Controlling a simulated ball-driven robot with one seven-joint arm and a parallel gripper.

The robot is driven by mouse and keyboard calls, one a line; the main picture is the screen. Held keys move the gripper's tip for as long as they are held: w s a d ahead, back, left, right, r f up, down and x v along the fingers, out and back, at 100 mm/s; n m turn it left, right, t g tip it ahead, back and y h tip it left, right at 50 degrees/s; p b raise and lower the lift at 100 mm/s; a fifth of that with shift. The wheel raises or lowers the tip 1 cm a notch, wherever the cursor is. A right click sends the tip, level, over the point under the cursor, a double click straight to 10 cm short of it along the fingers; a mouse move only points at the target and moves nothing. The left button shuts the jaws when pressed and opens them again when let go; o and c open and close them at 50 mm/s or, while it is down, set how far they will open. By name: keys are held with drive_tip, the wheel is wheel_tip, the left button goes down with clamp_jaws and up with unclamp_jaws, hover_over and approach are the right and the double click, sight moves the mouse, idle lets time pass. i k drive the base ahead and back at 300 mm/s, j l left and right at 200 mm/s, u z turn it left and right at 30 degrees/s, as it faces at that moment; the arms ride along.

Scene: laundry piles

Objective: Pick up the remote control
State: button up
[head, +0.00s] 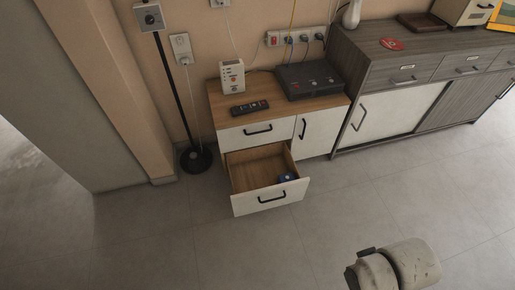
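The remote control (249,108) is a dark, slim bar with small buttons. It lies flat on the wooden top of a small white-fronted cabinet (217,100), near its front edge and left of the middle. Part of my arm shows at the bottom right, well apart from the cabinet and the remote. My gripper is not visible in the head view.
The cabinet's lower drawer (268,196) stands open with a small blue item (286,177) inside. A white box (232,75) and a black device (310,79) stand behind the remote. A black floor stand (196,158) is at left. A grey sideboard (359,62) is at right. The floor in front is clear.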

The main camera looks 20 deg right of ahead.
sight(259, 106)
drive_tip(key=i+l+u, duration=0.2)
drive_tip(key=i+l, duration=0.6)
drive_tip(key=i, duration=0.3)
drive_tip(key=i+l+u, duration=0.15)
drive_tip(key=i+l, duration=0.85)
drive_tip(key=i, duration=0.05)
